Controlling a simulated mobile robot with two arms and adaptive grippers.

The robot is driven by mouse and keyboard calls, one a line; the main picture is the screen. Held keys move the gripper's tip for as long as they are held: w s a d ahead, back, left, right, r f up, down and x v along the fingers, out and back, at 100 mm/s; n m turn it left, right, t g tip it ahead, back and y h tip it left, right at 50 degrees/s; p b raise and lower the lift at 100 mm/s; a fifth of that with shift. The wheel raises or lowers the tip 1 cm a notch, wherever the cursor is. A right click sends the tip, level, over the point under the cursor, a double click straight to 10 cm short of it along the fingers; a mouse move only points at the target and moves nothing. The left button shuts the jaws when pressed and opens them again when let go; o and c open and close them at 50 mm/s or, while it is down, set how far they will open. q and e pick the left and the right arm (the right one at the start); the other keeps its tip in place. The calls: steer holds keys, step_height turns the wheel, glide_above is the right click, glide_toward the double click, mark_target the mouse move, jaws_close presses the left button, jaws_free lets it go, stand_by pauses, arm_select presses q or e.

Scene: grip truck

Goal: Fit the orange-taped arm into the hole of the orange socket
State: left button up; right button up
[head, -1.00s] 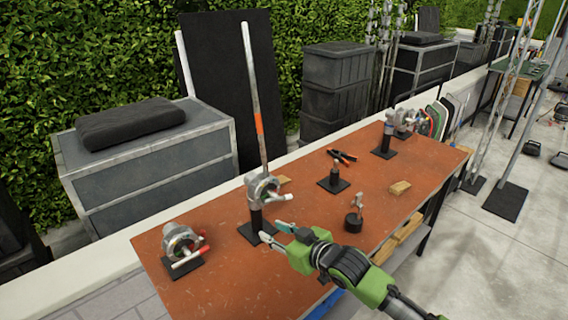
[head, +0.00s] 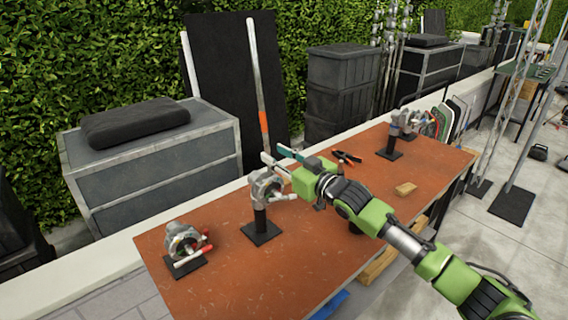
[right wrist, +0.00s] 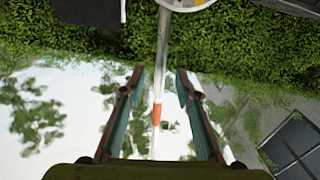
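The orange-taped arm is a long pale pole (head: 257,80) with an orange band (head: 263,122). It stands nearly upright behind the middle silver clamp (head: 264,187), which sits on a black post with a square foot. I cannot tell whether its hidden lower end is in the clamp or behind it. My right gripper (head: 272,153) is open, just above that clamp and near the pole's lower part. In the right wrist view the pole and its orange tape (right wrist: 156,115) appear between the spread fingers, not visibly touched. I cannot make out a distinct orange socket. My left gripper is out of view.
A second clamp with red-tipped handles (head: 183,243) stands at the left of the orange-brown table (head: 300,255). A black panel (head: 228,80) and grey case (head: 150,150) stand behind.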

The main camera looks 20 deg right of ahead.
mark_target(265, 119)
steer(key=shift+x, duration=2.2)
jaws_close()
steer(key=shift+s+a+r+p, duration=0.1)
steer(key=shift+a+r+p, duration=0.05)
steer(key=shift+r+p, duration=1.3)
steer(key=shift+a+r+p, duration=0.2)
steer(key=shift+r+p, duration=0.9)
steer(key=shift+r, duration=0.65)
steer(key=shift+s+a+r+p, duration=0.1)
steer(key=shift+a+r+p, duration=0.05)
steer(key=shift+r+p, duration=1.35)
steer(key=shift+r, duration=0.15)
